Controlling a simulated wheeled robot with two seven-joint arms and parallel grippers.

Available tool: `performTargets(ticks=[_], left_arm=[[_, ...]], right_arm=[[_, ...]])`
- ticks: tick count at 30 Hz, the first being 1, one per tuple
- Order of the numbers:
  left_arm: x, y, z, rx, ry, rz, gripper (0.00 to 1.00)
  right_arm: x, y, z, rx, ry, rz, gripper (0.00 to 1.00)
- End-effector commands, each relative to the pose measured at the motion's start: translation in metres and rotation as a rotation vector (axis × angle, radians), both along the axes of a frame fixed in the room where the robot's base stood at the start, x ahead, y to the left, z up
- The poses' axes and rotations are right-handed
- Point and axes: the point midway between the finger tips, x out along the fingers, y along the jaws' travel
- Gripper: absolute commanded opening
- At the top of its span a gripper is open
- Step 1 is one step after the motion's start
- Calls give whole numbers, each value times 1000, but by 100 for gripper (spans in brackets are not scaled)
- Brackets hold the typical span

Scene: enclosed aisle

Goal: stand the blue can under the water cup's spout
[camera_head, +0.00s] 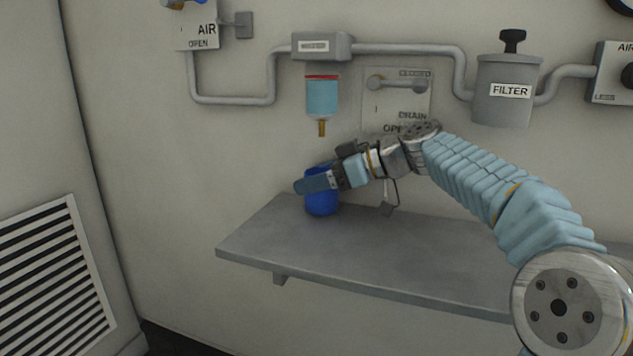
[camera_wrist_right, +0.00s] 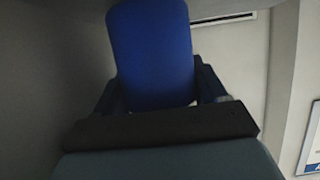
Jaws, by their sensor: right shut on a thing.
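The blue can (camera_head: 321,204) is at the left part of the grey shelf, close to the wall. My right gripper (camera_head: 312,183) is shut around the can's upper part, and its fingers hide some of it. In the right wrist view the can (camera_wrist_right: 150,50) stands between the two fingers (camera_wrist_right: 160,95). The water cup (camera_head: 322,98) hangs on the wall above, a clear cup with light-blue liquid and a red line. Its brass spout (camera_head: 322,128) points down, above the can and apart from it. I cannot tell whether the can's base touches the shelf. My left gripper is not in view.
The grey shelf (camera_head: 370,262) is bare to the right of the can. A drain panel (camera_head: 397,98) with a lever is on the wall behind my right wrist. A filter canister (camera_head: 503,95) and pipes run along the wall. A vent grille (camera_head: 45,275) is at the left.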

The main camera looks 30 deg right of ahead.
Motion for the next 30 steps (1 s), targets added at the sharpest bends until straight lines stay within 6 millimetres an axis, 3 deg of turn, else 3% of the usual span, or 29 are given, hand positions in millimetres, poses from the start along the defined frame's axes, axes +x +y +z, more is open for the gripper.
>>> performTargets(ticks=[13, 14, 15, 26, 30], left_arm=[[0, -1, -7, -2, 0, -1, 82], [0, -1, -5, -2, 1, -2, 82], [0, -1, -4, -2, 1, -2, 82], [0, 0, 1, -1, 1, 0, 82], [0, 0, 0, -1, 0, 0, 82]], right_arm=[[0, 0, -9, 0, -2, -1, 40], [0, 0, -7, 0, -2, -1, 76], [0, 0, -7, 0, -2, -1, 82], [0, 0, -2, 0, -1, 0, 82], [-14, -13, 5, 1, -5, -3, 82]])
